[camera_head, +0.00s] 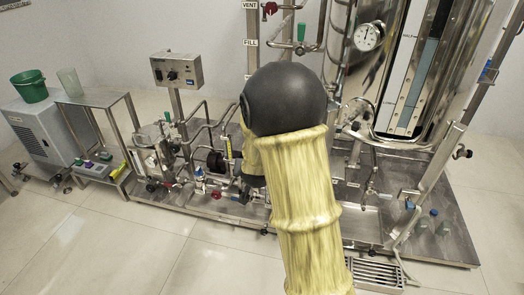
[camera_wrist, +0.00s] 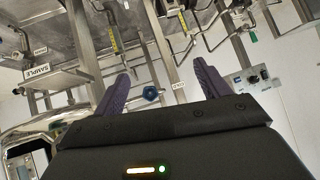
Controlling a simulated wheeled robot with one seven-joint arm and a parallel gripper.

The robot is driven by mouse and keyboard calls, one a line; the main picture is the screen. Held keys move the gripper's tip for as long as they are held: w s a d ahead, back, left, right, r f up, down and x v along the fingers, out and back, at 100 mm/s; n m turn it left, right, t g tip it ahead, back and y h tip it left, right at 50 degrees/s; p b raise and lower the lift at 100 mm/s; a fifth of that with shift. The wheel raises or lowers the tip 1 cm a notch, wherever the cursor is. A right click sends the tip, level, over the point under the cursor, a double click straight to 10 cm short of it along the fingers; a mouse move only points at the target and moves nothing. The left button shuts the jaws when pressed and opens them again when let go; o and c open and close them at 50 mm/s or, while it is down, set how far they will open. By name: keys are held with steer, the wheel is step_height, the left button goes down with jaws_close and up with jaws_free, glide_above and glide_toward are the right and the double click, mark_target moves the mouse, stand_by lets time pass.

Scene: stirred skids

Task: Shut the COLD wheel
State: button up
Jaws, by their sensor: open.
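A small blue wheel (camera_wrist: 150,93) shows in the wrist view, between and beyond my two fingers, beside a metal pipe. A small white tag (camera_wrist: 178,85) hangs just right of it; its lettering is too small to read surely, so I cannot confirm that this is the COLD wheel. My gripper (camera_wrist: 161,76) is open, with its purple fingers spread and nothing between the tips. The wheel appears apart from both fingers.
In the head view, pipes and valves with a red wheel (camera_head: 215,196) crowd the skid left of my arm. A steel tank (camera_head: 385,70) with a dial gauge (camera_head: 368,37) stands right. A SAMPLE tag (camera_wrist: 50,75) shows left in the wrist view. Front-left floor is clear.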

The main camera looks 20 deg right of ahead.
steer(key=s+a+r+n+g+y, duration=0.1)
steer(key=s+a+n+g, duration=0.1)
steer(key=s, duration=0.9)
steer(key=s+a+n+g+y, duration=0.1)
steer(key=s+a+n+g, duration=0.2)
steer(key=s, duration=0.9)
steer(key=shift+s+r+g, duration=0.2)
steer(key=shift+r+g, duration=0.15)
steer(key=shift+g, duration=0.75)
steer(key=shift+a, duration=0.1)
steer(key=shift+c, duration=0.4)
